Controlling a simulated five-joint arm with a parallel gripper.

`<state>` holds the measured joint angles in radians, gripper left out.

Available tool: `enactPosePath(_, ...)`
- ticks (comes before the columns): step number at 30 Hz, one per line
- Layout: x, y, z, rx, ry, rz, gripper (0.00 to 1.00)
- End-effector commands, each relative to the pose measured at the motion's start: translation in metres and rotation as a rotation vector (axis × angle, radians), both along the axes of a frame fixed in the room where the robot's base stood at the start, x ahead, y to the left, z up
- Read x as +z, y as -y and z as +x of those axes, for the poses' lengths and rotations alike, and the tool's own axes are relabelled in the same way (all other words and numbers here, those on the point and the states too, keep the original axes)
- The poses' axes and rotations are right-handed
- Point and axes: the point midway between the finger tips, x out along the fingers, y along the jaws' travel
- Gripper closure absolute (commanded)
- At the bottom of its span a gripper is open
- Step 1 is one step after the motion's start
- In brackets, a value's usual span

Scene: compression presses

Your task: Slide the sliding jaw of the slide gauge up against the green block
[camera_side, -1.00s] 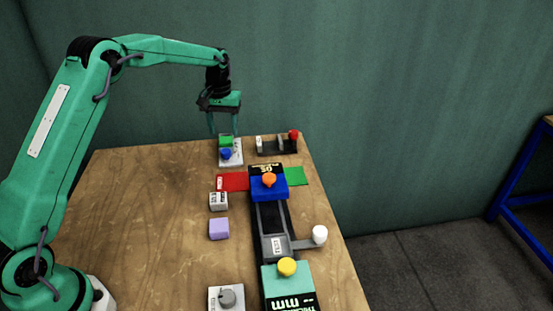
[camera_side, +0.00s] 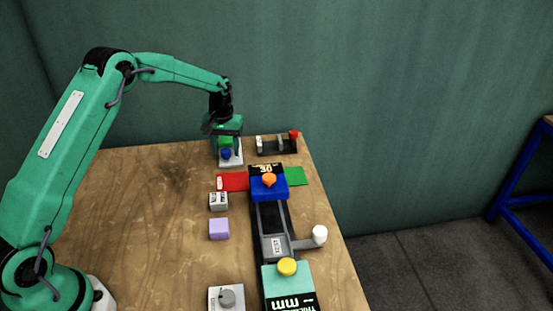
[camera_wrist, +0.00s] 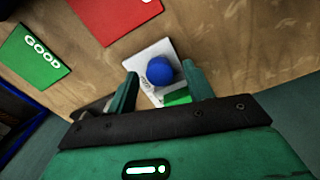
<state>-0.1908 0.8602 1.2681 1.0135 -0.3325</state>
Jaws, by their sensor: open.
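A green block (camera_side: 226,141) sits on a pale base plate (camera_side: 231,163) at the back of the table, with a round blue knob (camera_side: 225,154) in front of it. The wrist view shows the blue knob (camera_wrist: 160,71) and part of the green block (camera_wrist: 177,97). The pictures do not make clear which part is the sliding jaw. My gripper (camera_wrist: 159,72) is open, its fingers pointing down at this plate on either side of the knob and block. I cannot tell whether they touch. In the side view, the arm's end partly covers the block.
A dark rack (camera_side: 277,148) with a red knob stands to the right. Red (camera_side: 233,182) and green (camera_side: 295,176) cards flank a blue unit (camera_side: 268,190) with an orange knob. A white-knobbed handle (camera_side: 319,234), teal unit (camera_side: 287,277) and lilac cube (camera_side: 219,229) are nearer. The table's left is clear.

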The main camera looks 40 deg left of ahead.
Motion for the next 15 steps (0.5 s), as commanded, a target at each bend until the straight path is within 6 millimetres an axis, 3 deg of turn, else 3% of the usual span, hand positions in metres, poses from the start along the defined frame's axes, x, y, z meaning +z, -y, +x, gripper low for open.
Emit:
enactPosePath(9,-0.0023,0.0,0.0,0.0,0.0,0.0,0.48)
enactPosePath(15,-0.0021,0.0,0.0,0.0,0.0,0.0,0.88)
